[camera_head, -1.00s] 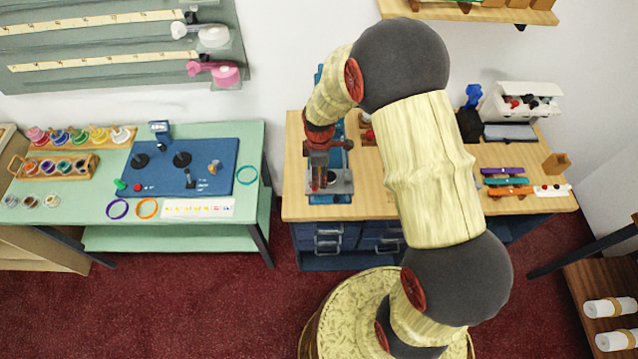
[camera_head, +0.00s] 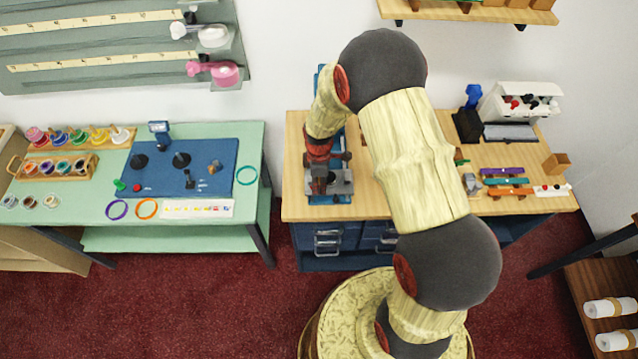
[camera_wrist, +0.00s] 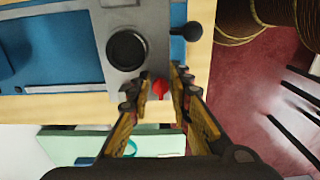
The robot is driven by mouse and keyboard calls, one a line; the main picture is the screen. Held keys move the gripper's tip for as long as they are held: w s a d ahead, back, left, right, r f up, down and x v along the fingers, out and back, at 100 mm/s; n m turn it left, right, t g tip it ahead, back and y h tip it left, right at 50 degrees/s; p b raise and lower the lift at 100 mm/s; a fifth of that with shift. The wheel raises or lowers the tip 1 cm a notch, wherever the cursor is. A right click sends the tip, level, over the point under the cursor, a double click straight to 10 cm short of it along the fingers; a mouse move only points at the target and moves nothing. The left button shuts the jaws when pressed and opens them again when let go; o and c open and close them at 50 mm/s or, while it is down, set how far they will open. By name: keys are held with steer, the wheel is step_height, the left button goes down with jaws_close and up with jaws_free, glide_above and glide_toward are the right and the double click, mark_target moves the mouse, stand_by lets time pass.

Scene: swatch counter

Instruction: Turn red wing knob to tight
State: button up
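The red wing knob (camera_wrist: 160,89) shows in the wrist view as a small red piece at the edge of a grey plate (camera_wrist: 150,30), beside a round black part (camera_wrist: 126,50). The plate sits on a blue base on the wooden counter; its grey top also shows in the head view (camera_head: 344,185). My gripper (camera_wrist: 157,84) is open, with one finger on each side of the knob. I cannot tell whether a finger touches it. In the head view my gripper (camera_head: 318,184) is over the left part of the plate and the knob is hidden.
A black-knobbed lever (camera_wrist: 190,32) sticks out from the plate near the fingers in the wrist view. Coloured bars (camera_head: 507,182) lie at the right of the counter. A green table (camera_head: 80,210) with a blue panel stands to the left, past a gap.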

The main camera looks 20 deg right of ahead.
jaws_close()
steer(key=shift+m, duration=0.4)
steer(key=m, duration=0.3)
steer(key=shift+s+a+m+b, duration=0.15)
steer(key=shift+s+m+b, duration=0.05)
steer(key=shift+m+b, duration=0.15)
steer(key=m, duration=0.4)
steer(key=shift+s+a+m, duration=0.15)
steer(key=shift+a+m, duration=0.1)
steer(key=m, duration=0.4)
steer(key=shift+s+a+b, duration=0.1)
steer(key=shift+a+b, duration=0.15)
steer(key=shift+b, duration=0.15)
steer(key=shift+a+m, duration=0.15)
steer(key=shift+m, duration=1.1)
steer(key=shift+a+m, duration=0.15)
steer(key=shift+m, duration=1.1)
